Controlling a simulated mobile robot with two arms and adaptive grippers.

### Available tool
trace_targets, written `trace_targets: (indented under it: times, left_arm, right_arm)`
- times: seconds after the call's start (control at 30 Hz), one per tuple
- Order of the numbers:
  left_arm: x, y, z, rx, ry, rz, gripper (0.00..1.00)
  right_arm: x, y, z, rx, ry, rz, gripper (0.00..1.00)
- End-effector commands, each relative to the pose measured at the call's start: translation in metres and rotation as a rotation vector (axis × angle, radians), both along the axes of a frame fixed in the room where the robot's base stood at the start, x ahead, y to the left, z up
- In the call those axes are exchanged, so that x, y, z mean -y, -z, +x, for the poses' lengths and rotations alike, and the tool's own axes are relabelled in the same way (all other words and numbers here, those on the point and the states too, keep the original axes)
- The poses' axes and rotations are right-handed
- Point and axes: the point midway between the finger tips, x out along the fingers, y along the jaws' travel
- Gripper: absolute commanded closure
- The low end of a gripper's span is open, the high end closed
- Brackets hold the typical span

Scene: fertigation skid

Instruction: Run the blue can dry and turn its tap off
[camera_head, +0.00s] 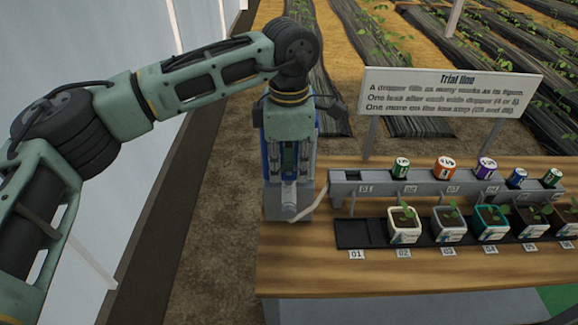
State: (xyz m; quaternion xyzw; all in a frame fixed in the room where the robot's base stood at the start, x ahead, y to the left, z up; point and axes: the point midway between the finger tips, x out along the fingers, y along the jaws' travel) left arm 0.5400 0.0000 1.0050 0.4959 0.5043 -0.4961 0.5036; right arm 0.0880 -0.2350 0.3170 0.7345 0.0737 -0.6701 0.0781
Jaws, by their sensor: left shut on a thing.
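My left gripper (290,178) points down at the left end of the wooden bench, in front of the blue can (265,158). Only blue edges of the can show beside my wrist; its middle and top are hidden. The gripper appears shut on the tap (289,194) low on the can's front, though the grip itself is largely covered. A pale spout (302,215) reaches out below, toward the right. I cannot tell whether liquid is running or how the tap is turned. My right gripper is out of view.
A grey rail (343,189) holds several coloured droppers; its position 01 is empty. A black tray (352,233) below holds several potted seedlings, with place 01 bare. A sign (450,95) stands behind. Bare bench top (340,275) lies in front.

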Motion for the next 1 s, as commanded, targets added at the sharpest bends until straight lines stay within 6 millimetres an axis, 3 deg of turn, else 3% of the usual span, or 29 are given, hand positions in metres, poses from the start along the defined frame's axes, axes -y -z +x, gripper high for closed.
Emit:
trace_targets:
  times: [0.23, 0.27, 0.47, 0.8, 1.0]
  left_arm:
    - [0.0, -0.001, 0.001, 0.003, -0.001, -0.002, 1.0]
    - [0.0, -0.001, 0.001, 0.003, -0.001, -0.002, 0.88]
    - [0.0, -0.001, 0.001, 0.002, -0.002, -0.001, 0.71]
    - [0.0, -0.002, 0.0, 0.001, -0.002, -0.001, 0.7]
    - [0.0, -0.028, 0.001, 0.005, -0.002, -0.002, 0.7]
  right_arm:
    - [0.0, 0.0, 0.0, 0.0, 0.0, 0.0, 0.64]
    - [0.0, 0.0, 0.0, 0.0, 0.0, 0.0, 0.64]
    - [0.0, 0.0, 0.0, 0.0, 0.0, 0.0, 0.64]
    - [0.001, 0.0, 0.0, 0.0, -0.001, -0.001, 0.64]
    - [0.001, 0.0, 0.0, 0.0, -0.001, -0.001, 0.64]
